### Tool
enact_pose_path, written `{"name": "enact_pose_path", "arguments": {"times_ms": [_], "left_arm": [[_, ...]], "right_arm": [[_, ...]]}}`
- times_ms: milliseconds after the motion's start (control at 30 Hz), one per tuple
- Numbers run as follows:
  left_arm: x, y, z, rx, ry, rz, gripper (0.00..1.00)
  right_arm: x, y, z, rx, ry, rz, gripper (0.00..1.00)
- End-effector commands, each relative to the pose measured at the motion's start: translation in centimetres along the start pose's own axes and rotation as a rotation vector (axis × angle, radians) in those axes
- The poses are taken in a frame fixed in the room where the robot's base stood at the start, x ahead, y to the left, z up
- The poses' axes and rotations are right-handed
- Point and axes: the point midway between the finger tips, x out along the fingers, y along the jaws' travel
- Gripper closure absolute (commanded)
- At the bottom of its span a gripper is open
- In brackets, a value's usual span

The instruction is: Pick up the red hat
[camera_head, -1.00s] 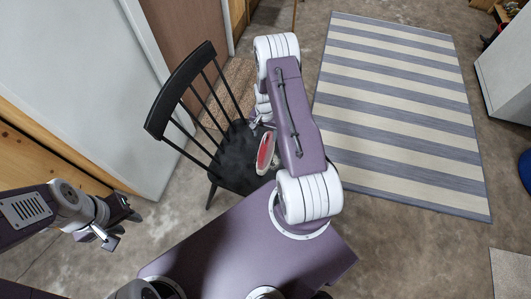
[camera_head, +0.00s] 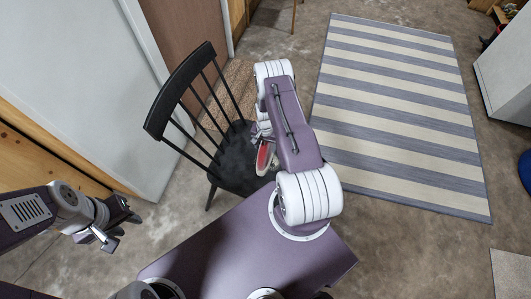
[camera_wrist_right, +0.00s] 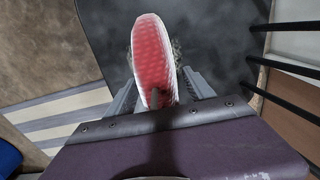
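The red hat (camera_head: 264,158) has a pale rim and shows in the head view over the black chair's seat, partly covered by my right arm. In the right wrist view the hat (camera_wrist_right: 152,55) stands edge-up between the two grey fingers of my right gripper (camera_wrist_right: 160,92), which is shut on it. Whether the hat touches the seat is unclear. My left gripper (camera_head: 122,227) is open and empty at the left, away from the chair and hat.
The black spindle-back chair (camera_head: 232,170) stands just beyond my base, its backrest (camera_head: 187,88) to the left of the hat. A grey-and-cream striped rug (camera_head: 400,110) lies on the right. A pale door or panel (camera_head: 75,75) stands at left. Floor between rug and right-hand cabinet (camera_head: 510,75) is clear.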

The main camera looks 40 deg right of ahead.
Motion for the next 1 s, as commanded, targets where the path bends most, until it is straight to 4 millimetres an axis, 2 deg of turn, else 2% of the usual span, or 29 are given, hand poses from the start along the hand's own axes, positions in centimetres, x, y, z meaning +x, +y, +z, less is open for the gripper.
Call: {"name": "enact_pose_path", "arguments": {"times_ms": [33, 200, 567, 667, 867, 1000], "left_arm": [[0.0, 0.0, 0.0, 0.000, 0.000, 0.000, 0.64], [0.0, 0.0, 0.0, 0.000, 0.000, 0.000, 0.64], [0.0, 0.0, 0.0, 0.000, 0.000, 0.000, 0.64], [-0.2, 0.0, 0.0, 0.000, 0.000, 0.000, 0.64], [-0.6, 0.0, -0.1, 0.000, 0.000, 0.000, 0.64], [-0.8, 0.0, -0.1, 0.000, 0.000, 0.000, 0.64]], "right_arm": [[0.0, 0.0, 0.0, 0.000, 0.000, 0.000, 0.53], [0.0, 0.0, 0.0, 0.000, 0.000, 0.000, 1.00], [-0.2, 0.0, 0.0, 0.000, 0.000, 0.000, 1.00], [-1.1, 0.0, -0.1, 0.000, 0.001, 0.000, 1.00], [-4.6, 0.1, -0.1, 0.000, 0.002, -0.001, 1.00], [-6.4, 3.6, -0.2, 0.006, 0.000, 0.000, 1.00]]}}
